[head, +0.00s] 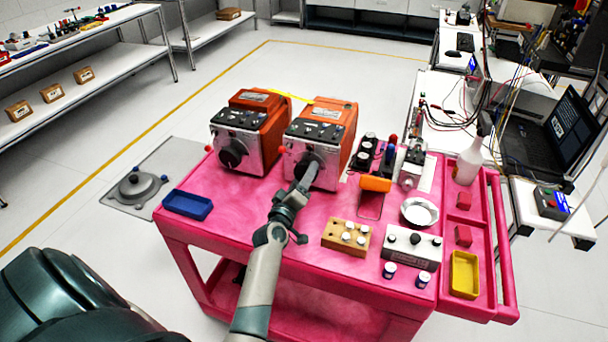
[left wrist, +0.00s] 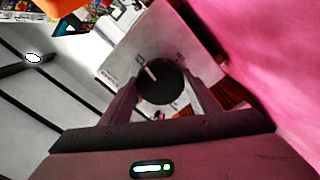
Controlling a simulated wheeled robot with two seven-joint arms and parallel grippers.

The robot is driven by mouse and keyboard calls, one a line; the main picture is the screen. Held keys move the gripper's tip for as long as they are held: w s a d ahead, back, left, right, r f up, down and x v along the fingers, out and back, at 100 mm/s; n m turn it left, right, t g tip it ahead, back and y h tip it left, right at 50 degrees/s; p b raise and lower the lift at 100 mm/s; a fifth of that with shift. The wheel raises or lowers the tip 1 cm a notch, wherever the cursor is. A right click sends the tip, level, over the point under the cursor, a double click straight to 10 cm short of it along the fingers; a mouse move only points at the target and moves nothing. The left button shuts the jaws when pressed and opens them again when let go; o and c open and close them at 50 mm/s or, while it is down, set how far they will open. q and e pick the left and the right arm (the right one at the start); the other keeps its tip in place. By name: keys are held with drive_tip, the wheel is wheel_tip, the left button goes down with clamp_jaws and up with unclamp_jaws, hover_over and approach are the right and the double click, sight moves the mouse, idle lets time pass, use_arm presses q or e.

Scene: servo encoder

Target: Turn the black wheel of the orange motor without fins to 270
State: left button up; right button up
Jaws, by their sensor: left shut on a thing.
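Two orange motors with silver front plates stand side by side at the back of the pink cart: a left motor (head: 243,130) and a right motor (head: 322,140). I cannot tell clearly which one has fins. The left motor's black wheel (head: 233,154) is free. My left gripper (head: 309,175) is at the front of the right motor, shut on its black wheel, which is partly hidden in the head view. In the left wrist view the black wheel (left wrist: 163,84) sits between the two fingers, its white mark pointing to the upper left. My right gripper is out of view.
On the pink cart (head: 240,220) are a blue tray (head: 187,204), a wooden block with knobs (head: 346,237), a grey knob box (head: 411,243), a round metal dish (head: 418,212), a spray bottle (head: 469,160) and a yellow bin (head: 464,274). The cart's left front is mostly clear.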

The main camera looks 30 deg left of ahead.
use_arm(q)
drive_tip(key=shift+n, duration=0.9)
drive_tip(key=o, duration=1.1)
drive_tip(key=shift+c, duration=0.2)
drive_tip(key=shift+s, duration=0.1)
drive_tip(key=b+v, duration=0.3)
drive_tip(key=v, duration=1.4)
drive_tip(key=shift+s+b, duration=0.15)
drive_tip(key=shift+b, duration=0.15)
drive_tip(key=shift+f, duration=0.15)
